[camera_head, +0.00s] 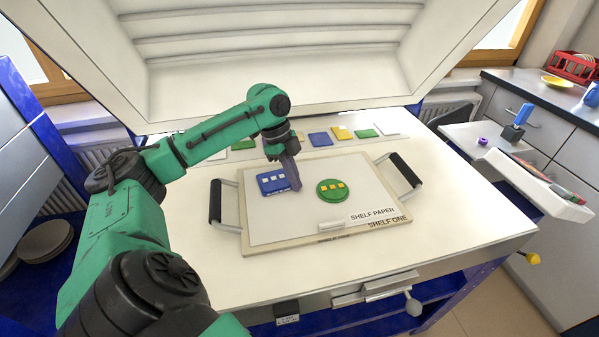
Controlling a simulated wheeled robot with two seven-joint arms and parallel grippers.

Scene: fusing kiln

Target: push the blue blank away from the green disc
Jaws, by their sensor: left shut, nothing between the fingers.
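The blue blank (272,183), a square with a row of pale squares on it, lies on the white shelf board (285,222). The round green disc (333,194), with small yellow squares on it, lies on the same board to the right, with a gap of bare board between them. My left gripper (296,187) is shut, pointing down at the right edge of the blue blank, between the blank and the disc. Its fingers hide part of that edge, and I cannot tell whether they touch the blank. My right gripper is not in view.
The board has black side handles (215,201) and a paper label reading SHELF PAPER (372,214). Several coloured tiles (320,139) lie in a row behind it, under the raised kiln lid (270,80). The table is clear right of the board.

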